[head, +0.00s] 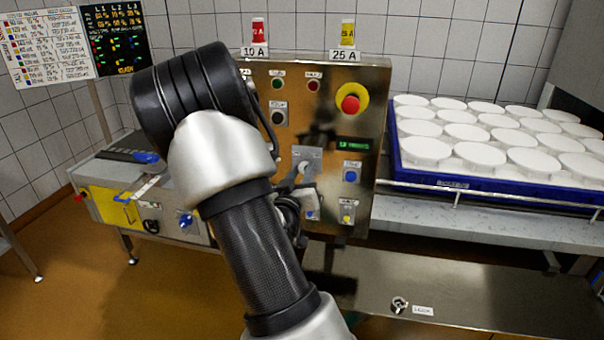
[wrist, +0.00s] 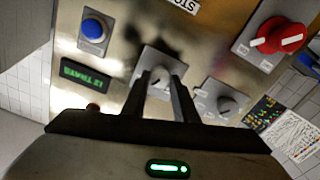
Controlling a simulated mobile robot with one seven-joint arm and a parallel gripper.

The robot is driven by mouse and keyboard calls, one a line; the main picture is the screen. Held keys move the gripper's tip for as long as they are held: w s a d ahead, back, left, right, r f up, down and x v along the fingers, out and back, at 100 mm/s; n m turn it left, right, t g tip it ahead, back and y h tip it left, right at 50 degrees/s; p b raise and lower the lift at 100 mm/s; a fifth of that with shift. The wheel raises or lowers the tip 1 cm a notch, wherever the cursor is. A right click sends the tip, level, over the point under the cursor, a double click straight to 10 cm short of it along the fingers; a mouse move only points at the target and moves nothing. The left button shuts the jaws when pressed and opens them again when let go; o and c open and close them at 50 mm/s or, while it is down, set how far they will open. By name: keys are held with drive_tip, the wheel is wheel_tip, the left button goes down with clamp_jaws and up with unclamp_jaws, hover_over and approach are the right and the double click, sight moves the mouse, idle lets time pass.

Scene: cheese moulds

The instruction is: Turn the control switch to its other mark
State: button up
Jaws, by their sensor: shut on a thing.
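The control switch, a pale knob on a grey plate (head: 309,156), is on the steel panel right of my arm. In the wrist view its knob (wrist: 157,85) sits between the two fingers of my gripper (wrist: 163,82). My gripper is shut on the knob, one finger on each side. The plate's markings are too small and blurred to read. In the head view my arm hides most of the gripper and part of the knob.
The steel panel (head: 369,85) also carries a red emergency button (head: 350,104), a blue button (head: 351,172) and a green display (head: 353,143). A blue crate (head: 440,179) of white moulds stands right.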

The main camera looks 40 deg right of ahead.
drive_tip(key=n, duration=0.3)
drive_tip(key=shift+n, duration=0.4)
drive_tip(key=n+p, duration=0.1)
drive_tip(key=n, duration=0.2)
drive_tip(key=shift+a+n+p, duration=0.1)
drive_tip(key=shift+n+p, duration=0.2)
drive_tip(key=n+p, duration=0.1)
drive_tip(key=n, duration=0.2)
drive_tip(key=shift+n, duration=0.3)
drive_tip(key=shift+f+n+p, duration=0.15)
drive_tip(key=shift+n+p, duration=0.45)
drive_tip(key=shift+n, duration=1)
drive_tip(key=o, duration=1)
drive_tip(key=p+v, duration=0.8)
drive_tip(key=v, duration=0.9)
drive_tip(key=shift+a, duration=0.2)
